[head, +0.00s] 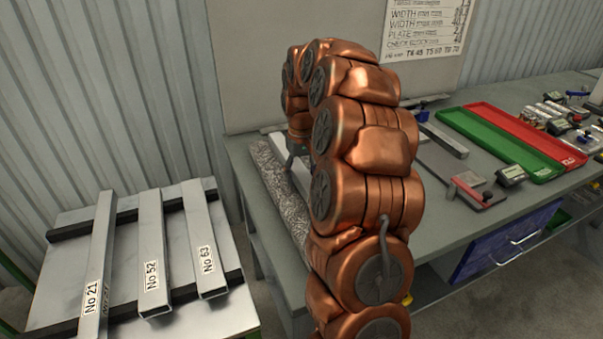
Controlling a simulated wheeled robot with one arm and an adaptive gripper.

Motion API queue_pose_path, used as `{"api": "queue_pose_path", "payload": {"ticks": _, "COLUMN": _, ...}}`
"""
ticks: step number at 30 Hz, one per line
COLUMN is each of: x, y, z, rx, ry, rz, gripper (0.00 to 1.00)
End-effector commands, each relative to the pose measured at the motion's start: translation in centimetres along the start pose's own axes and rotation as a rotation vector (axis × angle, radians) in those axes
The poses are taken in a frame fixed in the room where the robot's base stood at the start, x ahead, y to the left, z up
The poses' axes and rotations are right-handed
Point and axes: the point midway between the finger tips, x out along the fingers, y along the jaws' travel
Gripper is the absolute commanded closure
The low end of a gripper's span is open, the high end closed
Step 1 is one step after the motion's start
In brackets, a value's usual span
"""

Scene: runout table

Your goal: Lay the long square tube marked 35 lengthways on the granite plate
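The granite plate (268,178) is a speckled grey slab at the left end of the grey table, partly hidden behind my copper-coloured arm. My gripper (296,160) reaches down over the plate, mostly hidden by the arm, so its fingers cannot be made out clearly. A pale, straight-edged piece (301,178) shows at the gripper over the plate; it may be a square tube, but no label shows on it. I see no number 35 anywhere. Whether the pale piece touches the plate or is held cannot be told.
Square tubes marked No 21 (97,265), No 52 (151,250) and No 63 (203,240) lie on a rack (188,320) at the left. Right of my arm stand a green tray (490,140), a red tray (530,133), gauges and a grey bar (445,139).

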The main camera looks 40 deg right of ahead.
Motion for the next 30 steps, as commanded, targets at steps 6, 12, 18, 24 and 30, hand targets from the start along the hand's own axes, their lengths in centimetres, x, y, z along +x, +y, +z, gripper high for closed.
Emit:
{"api": "queue_pose_path", "payload": {"ticks": 6, "x": 0.0, "y": 0.0, "z": 0.0, "rx": 0.000, "ry": 0.000, "rz": 0.000, "gripper": 0.30}}
{"api": "queue_pose_path", "payload": {"ticks": 12, "x": -0.3, "y": 0.0, "z": 0.0, "rx": 0.000, "ry": 0.000, "rz": 0.000, "gripper": 0.30}}
{"api": "queue_pose_path", "payload": {"ticks": 18, "x": -2.8, "y": 0.0, "z": -0.1, "rx": 0.000, "ry": 0.003, "rz": 0.001, "gripper": 0.30}}
{"api": "queue_pose_path", "payload": {"ticks": 24, "x": -6.5, "y": 0.0, "z": -0.1, "rx": -0.001, "ry": 0.002, "rz": 0.001, "gripper": 0.30}}
{"api": "queue_pose_path", "payload": {"ticks": 30, "x": -9.6, "y": 0.0, "z": -0.1, "rx": 0.001, "ry": 0.002, "rz": 0.000, "gripper": 0.30}}
